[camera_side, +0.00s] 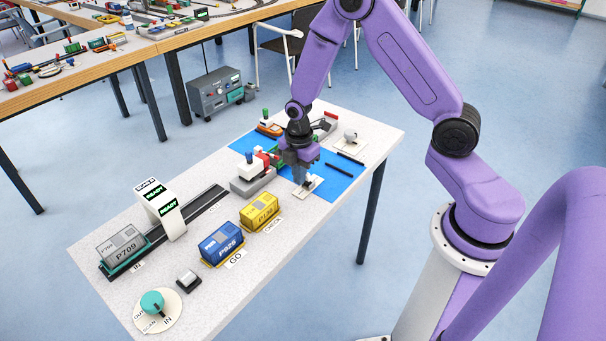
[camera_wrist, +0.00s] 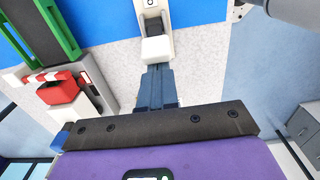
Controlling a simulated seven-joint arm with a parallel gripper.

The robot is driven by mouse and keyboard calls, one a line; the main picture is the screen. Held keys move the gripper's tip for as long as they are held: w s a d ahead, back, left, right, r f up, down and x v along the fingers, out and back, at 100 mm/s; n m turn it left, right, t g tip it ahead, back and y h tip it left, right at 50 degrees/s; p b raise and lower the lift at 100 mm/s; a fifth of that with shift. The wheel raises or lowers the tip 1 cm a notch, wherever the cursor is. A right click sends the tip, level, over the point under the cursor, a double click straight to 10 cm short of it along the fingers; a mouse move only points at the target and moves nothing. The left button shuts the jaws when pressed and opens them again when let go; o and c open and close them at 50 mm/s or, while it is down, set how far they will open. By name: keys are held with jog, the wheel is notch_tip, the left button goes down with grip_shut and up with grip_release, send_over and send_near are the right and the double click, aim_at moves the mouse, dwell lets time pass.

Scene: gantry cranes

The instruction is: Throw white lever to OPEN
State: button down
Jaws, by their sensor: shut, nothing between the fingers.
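The white lever (camera_wrist: 157,49) shows in the wrist view as a white block at the near end of a dark slot in a pale plate. A small round mark is on the far end of the plate; no word OPEN is legible. In the side view the plate (camera_side: 311,189) lies at the edge of the blue mat, and my gripper hides most of the lever. My gripper (camera_side: 306,182) points down over the plate, its fingers shut and empty. In the wrist view the closed fingertips (camera_wrist: 158,70) are right at the lever's near side; I cannot tell whether they touch.
A grey block with red and white parts (camera_side: 252,180) stands left of my gripper. Yellow (camera_side: 259,212) and blue (camera_side: 221,245) containers lie nearer the front. A white knob (camera_side: 351,136) is at the back right, with black bars (camera_side: 339,170) on the mat. A white arch (camera_side: 163,212) spans a dark track.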

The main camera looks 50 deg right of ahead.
jog(key=shift+d, duration=1.45)
jog(key=shift+a, duration=0.6)
jog(key=shift+r, duration=3.5)
